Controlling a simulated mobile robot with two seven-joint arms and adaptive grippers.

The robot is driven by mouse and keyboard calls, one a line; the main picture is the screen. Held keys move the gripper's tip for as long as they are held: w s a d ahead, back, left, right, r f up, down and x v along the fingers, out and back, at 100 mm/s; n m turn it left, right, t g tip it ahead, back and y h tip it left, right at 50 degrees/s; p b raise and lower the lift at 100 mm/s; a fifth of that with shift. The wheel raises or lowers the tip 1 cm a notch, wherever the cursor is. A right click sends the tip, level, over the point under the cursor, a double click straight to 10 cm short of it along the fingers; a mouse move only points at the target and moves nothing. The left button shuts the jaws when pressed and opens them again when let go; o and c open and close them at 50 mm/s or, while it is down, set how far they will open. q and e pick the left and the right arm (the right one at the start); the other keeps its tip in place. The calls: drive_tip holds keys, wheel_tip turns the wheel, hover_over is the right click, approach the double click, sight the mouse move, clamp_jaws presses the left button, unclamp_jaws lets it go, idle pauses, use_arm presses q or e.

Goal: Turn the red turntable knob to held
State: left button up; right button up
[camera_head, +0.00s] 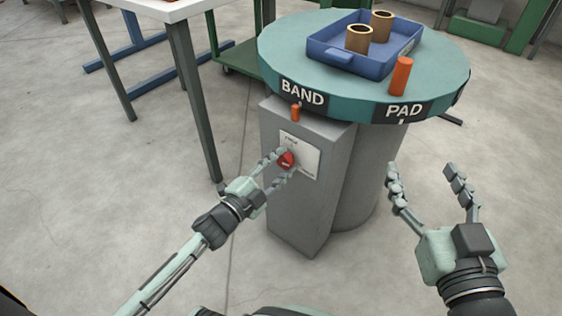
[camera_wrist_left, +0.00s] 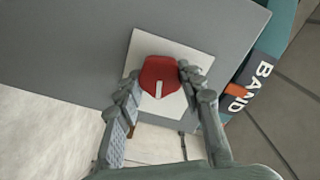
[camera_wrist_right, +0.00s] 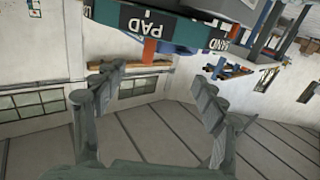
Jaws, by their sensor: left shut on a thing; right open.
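The red knob (camera_head: 286,159) sits on a white label plate (camera_head: 308,152) on the front of a grey pedestal box (camera_head: 290,205). My left gripper (camera_head: 279,165) is shut on the knob, with a finger on each side. In the left wrist view the red knob (camera_wrist_left: 158,77) shows a white pointer line between the fingertips (camera_wrist_left: 158,82). The plate's lettering is too small to read. The teal turntable (camera_head: 345,85) stands above the box, with BAND and PAD labels on its rim. My right gripper (camera_head: 424,178) is open and empty, to the right of the pedestal.
A blue tray (camera_head: 345,63) with two brown rings (camera_head: 359,39) lies on the turntable. An orange peg (camera_head: 401,76) stands near its rim, and a small orange pin (camera_head: 295,112) is on the box top. A white table (camera_head: 165,8) stands behind left.

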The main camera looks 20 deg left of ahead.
use_arm(q)
drive_tip(key=shift+m, duration=0.9)
drive_tip(key=m, duration=0.2)
drive_tip(key=shift+f+m, duration=0.1)
drive_tip(key=shift+m, duration=0.3)
drive_tip(key=shift+m+b, duration=0.4)
drive_tip(key=shift+m, duration=1.7)
use_arm(e)
drive_tip(key=shift+s+a+r+t+y, duration=0.15)
drive_tip(key=shift+a+r+t+y, duration=0.2)
drive_tip(key=shift+r, duration=0.5)
drive_tip(key=shift+s+a+r+t+y, duration=0.25)
drive_tip(key=shift+r+t, duration=0.2)
drive_tip(key=shift+r, duration=0.4)
drive_tip(key=shift+s+a+r+t+y, duration=0.15)
drive_tip(key=shift+a+r+t, duration=0.25)
drive_tip(key=shift+r, duration=0.45)
use_arm(q)
drive_tip(key=o, duration=1.2)
drive_tip(key=shift+c, duration=0.2)
drive_tip(key=shift+s, duration=0.1)
use_arm(e)
drive_tip(key=shift+d, duration=0.1)
